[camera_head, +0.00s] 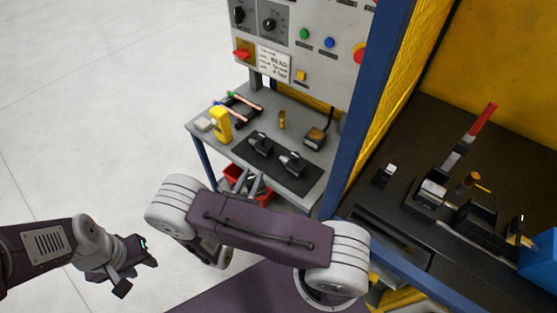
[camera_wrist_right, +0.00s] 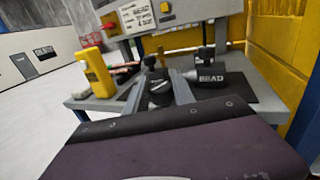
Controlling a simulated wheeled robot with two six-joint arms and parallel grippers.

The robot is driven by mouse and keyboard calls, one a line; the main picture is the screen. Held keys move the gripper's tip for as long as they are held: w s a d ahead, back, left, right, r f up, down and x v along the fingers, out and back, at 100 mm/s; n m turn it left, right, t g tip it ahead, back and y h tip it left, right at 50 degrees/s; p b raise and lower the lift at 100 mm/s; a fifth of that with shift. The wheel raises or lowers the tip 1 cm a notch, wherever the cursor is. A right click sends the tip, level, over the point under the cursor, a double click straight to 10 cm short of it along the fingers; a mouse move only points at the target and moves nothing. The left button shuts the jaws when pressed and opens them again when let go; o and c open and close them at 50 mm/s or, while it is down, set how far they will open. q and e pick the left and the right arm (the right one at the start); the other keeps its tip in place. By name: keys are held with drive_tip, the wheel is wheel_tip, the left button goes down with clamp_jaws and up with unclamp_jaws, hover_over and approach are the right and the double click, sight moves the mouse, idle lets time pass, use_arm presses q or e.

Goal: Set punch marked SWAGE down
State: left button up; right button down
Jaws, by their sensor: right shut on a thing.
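Two dark, blocky punches are at the black mat (camera_head: 240,150) on the grey table in the head view: a left one (camera_head: 260,143) and a right one (camera_head: 292,163). In the wrist view, the right one (camera_wrist_right: 210,79) reads BRAD. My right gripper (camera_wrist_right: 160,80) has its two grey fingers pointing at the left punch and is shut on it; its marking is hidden. Contact with the mat is unclear. In the head view my right arm hides most of that gripper. My left gripper (camera_head: 137,276) is open and empty, low at the left, away from the table.
A yellow device (camera_head: 220,124) and copper tubes (camera_head: 243,101) lie at the table's left and back. A control panel (camera_head: 310,50) stands behind. A blue post (camera_head: 367,100) borders the right side.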

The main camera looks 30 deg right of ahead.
drive_tip(key=w+r+b, duration=0.1)
drive_tip(key=w+r, duration=0.4)
drive_tip(key=w+d+r+m+g+h+b, duration=0.2)
drive_tip(key=d+r+m+g+h+b, duration=0.15)
drive_tip(key=d+r, duration=1)
drive_tip(key=shift+n+y, duration=0.35)
drive_tip(key=shift+y, duration=0.1)
drive_tip(key=f, duration=1.6)
drive_tip(key=shift+s+a+f+b, duration=0.2)
drive_tip(key=shift+a+f+b, duration=0.05)
drive_tip(key=shift+a+b, duration=0.15)
drive_tip(key=shift+w+f, duration=0.15)
drive_tip(key=shift+f, duration=0.3)
